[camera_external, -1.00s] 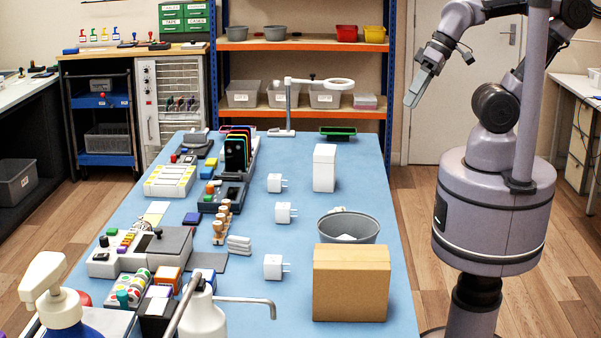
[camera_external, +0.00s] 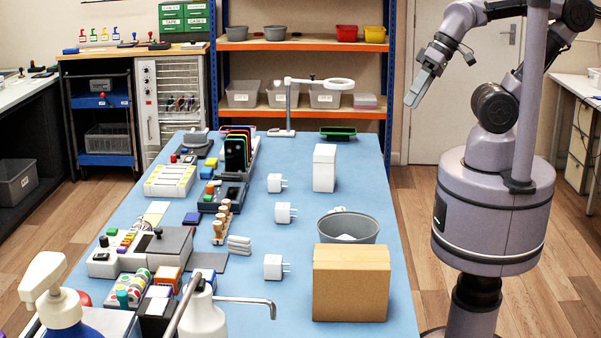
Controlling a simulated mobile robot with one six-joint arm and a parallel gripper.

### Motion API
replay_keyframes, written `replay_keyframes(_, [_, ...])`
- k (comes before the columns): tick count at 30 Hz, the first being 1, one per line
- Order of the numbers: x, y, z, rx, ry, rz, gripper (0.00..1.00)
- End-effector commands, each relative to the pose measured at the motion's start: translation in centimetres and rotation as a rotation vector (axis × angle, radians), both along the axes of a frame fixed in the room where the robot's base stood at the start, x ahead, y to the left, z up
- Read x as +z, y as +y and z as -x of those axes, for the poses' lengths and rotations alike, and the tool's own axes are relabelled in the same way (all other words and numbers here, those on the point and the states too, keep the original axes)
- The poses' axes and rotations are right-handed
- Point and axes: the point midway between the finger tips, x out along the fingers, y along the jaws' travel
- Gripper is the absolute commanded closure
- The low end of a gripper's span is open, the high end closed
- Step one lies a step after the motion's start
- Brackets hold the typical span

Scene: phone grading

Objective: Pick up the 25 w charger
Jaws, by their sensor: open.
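Three white plug chargers lie spaced apart along the middle of the blue table (camera_external: 240,300): a far charger (camera_external: 274,183), a middle charger (camera_external: 283,213) and a near charger (camera_external: 273,267). Their metal prongs point right. No wattage marking is readable, so I cannot tell which is the 25 w charger. My gripper (camera_external: 411,98) is open and empty, raised in the air to the right of the table's far end, well away from all three chargers.
A tall white box (camera_external: 324,168), a grey bin (camera_external: 366,230) and a cardboard box (camera_external: 351,285) stand right of the chargers. A magnifier lamp (camera_external: 289,108) stands at the far end. Phones, racks and tools crowd the left side. Spray bottles (camera_external: 203,318) stand in front.

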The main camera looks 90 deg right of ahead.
Motion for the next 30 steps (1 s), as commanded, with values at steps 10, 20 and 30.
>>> replay_keyframes(10, [0.0,0.0,0.0,0.0,0.0,0.0,0.38])
replay_keyframes(20, [-0.2,-0.9,-6.3,0.044,0.042,0.089,0.38])
replay_keyframes(30, [-12.3,0.0,-25.1,0.274,0.089,0.315,0.38])
